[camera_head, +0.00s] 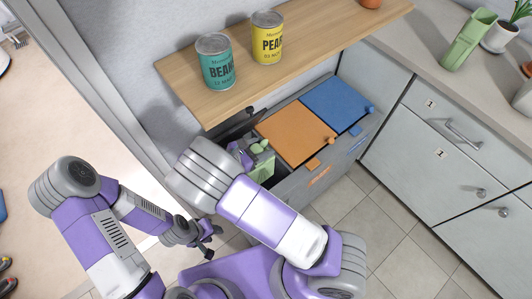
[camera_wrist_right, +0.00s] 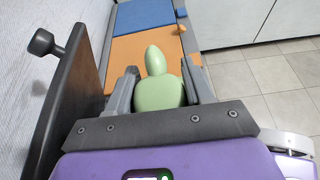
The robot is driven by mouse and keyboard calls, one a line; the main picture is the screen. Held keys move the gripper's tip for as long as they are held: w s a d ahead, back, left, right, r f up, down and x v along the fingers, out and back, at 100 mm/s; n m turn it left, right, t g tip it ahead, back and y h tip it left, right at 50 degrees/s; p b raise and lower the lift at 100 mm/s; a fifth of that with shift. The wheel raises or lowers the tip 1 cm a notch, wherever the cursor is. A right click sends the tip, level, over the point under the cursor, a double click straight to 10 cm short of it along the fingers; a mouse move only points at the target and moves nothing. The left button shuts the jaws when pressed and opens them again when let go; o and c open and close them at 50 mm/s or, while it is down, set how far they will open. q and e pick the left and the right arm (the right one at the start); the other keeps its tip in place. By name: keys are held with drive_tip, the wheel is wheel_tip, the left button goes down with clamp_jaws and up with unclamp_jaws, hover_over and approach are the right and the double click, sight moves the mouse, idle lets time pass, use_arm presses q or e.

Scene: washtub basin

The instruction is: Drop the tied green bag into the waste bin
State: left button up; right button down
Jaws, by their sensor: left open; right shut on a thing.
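The tied green bag (camera_wrist_right: 160,94) sits between the two fingers of my right gripper (camera_wrist_right: 160,74). Its pointed knot sticks up in the right wrist view. In the head view, the green bag (camera_head: 263,170) shows below my right gripper (camera_head: 248,153), partly hidden by my right arm. The waste bin (camera_head: 290,185) has an orange lid and a blue lid, both closed. The bag is at the bin's left section, beside a raised dark lid (camera_wrist_right: 52,98). I cannot tell how deep it hangs. My left gripper (camera_head: 210,240) is open and empty, low and left of the bin.
A wooden shelf (camera_head: 185,90) with a teal can (camera_head: 215,62) and a yellow can (camera_head: 267,38) overhangs behind the bin. Grey cabinets (camera_head: 440,150) stand to the right. Tiled floor (camera_head: 400,220) is clear in front.

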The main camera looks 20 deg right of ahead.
drive_tip(key=shift+w+a+f, duration=0.1)
drive_tip(key=shift+w, duration=0.3)
wheel_tip(320, 180, down, 7)
drive_tip(key=b, duration=0.4)
drive_tip(key=shift+c, duration=1.8)
unclamp_jaws()
drive_tip(key=shift+s, duration=0.1)
drive_tip(key=p+v, duration=0.1)
drive_tip(key=v, duration=0.6)
drive_tip(key=shift+s+a+r+p, duration=0.1)
drive_tip(key=shift+a+r+p, duration=0.15)
drive_tip(key=shift+p, duration=0.05)
